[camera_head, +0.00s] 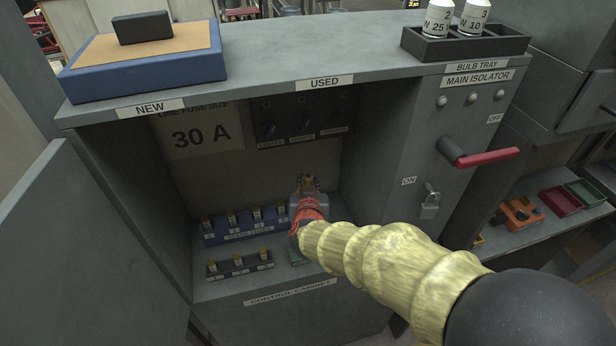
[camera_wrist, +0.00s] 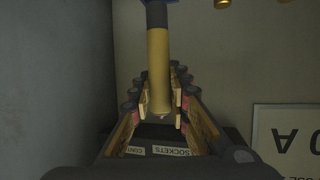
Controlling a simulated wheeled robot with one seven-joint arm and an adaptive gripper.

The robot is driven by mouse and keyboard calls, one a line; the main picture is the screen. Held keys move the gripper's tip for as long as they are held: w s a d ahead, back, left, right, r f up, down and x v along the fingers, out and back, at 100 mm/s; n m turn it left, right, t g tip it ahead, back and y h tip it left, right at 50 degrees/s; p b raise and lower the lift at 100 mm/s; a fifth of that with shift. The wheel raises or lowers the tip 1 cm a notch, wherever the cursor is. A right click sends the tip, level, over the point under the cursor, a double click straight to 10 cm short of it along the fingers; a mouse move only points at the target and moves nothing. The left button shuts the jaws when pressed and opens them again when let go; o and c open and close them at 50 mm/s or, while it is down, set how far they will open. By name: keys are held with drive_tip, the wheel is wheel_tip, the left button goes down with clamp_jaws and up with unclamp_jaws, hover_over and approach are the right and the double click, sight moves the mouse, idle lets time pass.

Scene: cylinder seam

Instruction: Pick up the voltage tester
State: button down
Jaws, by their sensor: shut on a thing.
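A yellow rod with a dark grey section and a bit of blue at its far end, which looks like the voltage tester (camera_wrist: 159,60), stands between my finger pads in the wrist view. My gripper (camera_wrist: 163,98) is shut on it near its rounded end. In the head view my gripper (camera_head: 308,182) is inside the open control cabinet, in front of its back wall. The tester cannot be made out there, hidden by the gripper and wrist.
A blue fuse block (camera_head: 240,231) and a dark fuse block (camera_head: 240,266) stand on the cabinet floor, left of my wrist. A switch panel (camera_head: 290,115) is on the back wall. The cabinet's right side carries a red-handled isolator (camera_head: 490,157). The open door (camera_head: 95,240) is at left.

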drive_tip(key=p+v, duration=0.7)
drive_tip(key=v, duration=0.4)
drive_tip(key=shift+r, duration=0.45)
